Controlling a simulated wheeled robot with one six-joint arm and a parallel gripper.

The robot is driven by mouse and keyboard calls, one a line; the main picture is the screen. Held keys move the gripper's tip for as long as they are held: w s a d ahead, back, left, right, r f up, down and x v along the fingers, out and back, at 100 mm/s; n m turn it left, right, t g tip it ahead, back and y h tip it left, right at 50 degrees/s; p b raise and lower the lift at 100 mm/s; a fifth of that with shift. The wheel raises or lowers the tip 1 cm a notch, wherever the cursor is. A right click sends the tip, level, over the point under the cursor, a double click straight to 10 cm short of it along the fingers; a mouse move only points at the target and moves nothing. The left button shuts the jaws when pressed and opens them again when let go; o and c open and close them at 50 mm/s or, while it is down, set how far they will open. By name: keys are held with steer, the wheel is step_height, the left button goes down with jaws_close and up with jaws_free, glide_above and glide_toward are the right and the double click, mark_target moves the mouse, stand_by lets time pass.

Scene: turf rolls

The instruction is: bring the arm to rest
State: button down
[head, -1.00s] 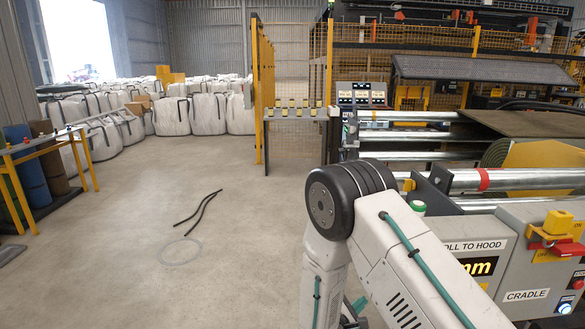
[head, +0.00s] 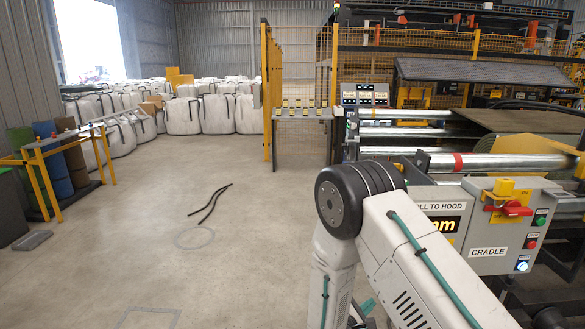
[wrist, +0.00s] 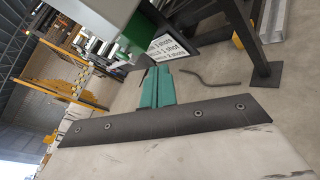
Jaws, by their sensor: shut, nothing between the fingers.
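My arm, white with black joint rings and a teal cable, rises bent at the lower middle and right of the head view. My gripper (wrist: 157,73) shows in the wrist view as two teal fingers side by side, pressed together with nothing between them.
The control box marked CRADLE (head: 497,240) stands close on the right, by the metal rollers (head: 500,162). A dark strip (head: 212,203) lies on the open floor. A yellow-legged table (head: 65,150) stands at left, white bulk bags (head: 200,113) behind.

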steer(key=s+d+r+m+g, duration=0.4)
steer(key=s+r+m+g, duration=0.1)
steer(key=s+r+g, duration=0.3)
steer(key=s+d+r+m+g, duration=0.5)
steer(key=s+r+g, duration=0.15)
steer(key=s, duration=0.25)
steer(key=s+a+r+m+t+y, duration=0.2)
steer(key=s+r+m+y, duration=0.3)
steer(key=s+r, duration=0.4)
steer(key=s+a+r+m+t+y, duration=0.2)
steer(key=s+r+m+y, duration=0.2)
steer(key=s+r, duration=0.6)
steer(key=shift+s+a+r+m+y, duration=0.15)
steer(key=shift+s+r+m+y, duration=0.2)
steer(key=shift+r+y, duration=0.7)
